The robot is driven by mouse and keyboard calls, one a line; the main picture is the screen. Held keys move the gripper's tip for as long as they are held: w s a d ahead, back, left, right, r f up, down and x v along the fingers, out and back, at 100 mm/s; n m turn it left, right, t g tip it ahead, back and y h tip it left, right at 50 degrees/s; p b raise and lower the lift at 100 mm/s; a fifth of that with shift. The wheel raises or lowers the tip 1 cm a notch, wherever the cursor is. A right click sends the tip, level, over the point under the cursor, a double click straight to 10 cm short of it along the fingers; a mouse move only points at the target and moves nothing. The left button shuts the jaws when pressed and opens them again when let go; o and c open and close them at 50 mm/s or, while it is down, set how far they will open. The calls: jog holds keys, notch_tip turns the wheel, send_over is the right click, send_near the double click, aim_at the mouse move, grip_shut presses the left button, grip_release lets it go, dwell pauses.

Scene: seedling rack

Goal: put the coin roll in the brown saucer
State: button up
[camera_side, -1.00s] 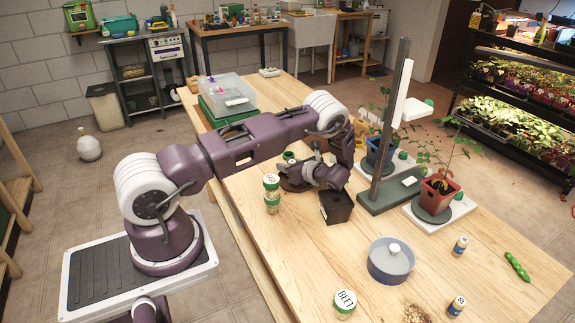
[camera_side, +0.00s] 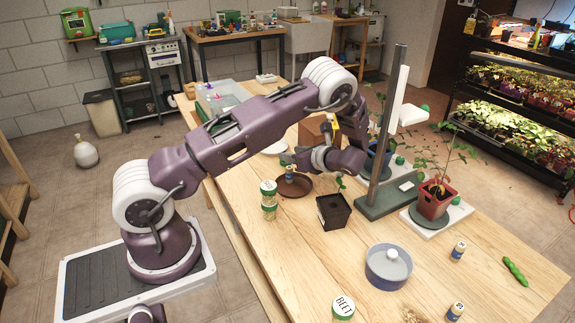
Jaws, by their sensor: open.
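The brown saucer (camera_side: 305,187) lies on the wooden table, left of the black pot. A small upright roll with a blue band (camera_side: 289,174), which looks like the coin roll, stands at the left part of the saucer. My gripper (camera_side: 287,162) is open, close above and around the top of this roll. Whether the fingers touch it is hard to tell. Two similar small rolls stand on the table at the right (camera_side: 458,251) and at the front (camera_side: 455,311).
Green-lidded jars (camera_side: 269,195) stand left of the black pot (camera_side: 333,211). A tall lamp stand (camera_side: 385,200), a red potted plant (camera_side: 434,200) and a grey-blue lidded pot (camera_side: 388,267) are to the right. A BEET jar (camera_side: 343,307) is in front.

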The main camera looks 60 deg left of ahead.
jog(key=s+d+r+n+t+h, duration=0.1)
jog(key=s+d+r+n+h, duration=0.35)
jog(key=d+r, duration=0.4)
jog(key=s+d+r+n+t+h, duration=0.1)
jog(key=s+d+r+n+h, duration=0.2)
jog(key=s+d+r+n, duration=0.55)
jog(key=s+d+r+n+t+h, duration=0.3)
jog(key=s+d+r+t+h, duration=0.2)
jog(key=s+d, duration=0.7)
jog(key=shift+d+r+h, duration=0.35)
jog(key=shift+d+r, duration=0.1)
jog(key=shift+r, duration=0.15)
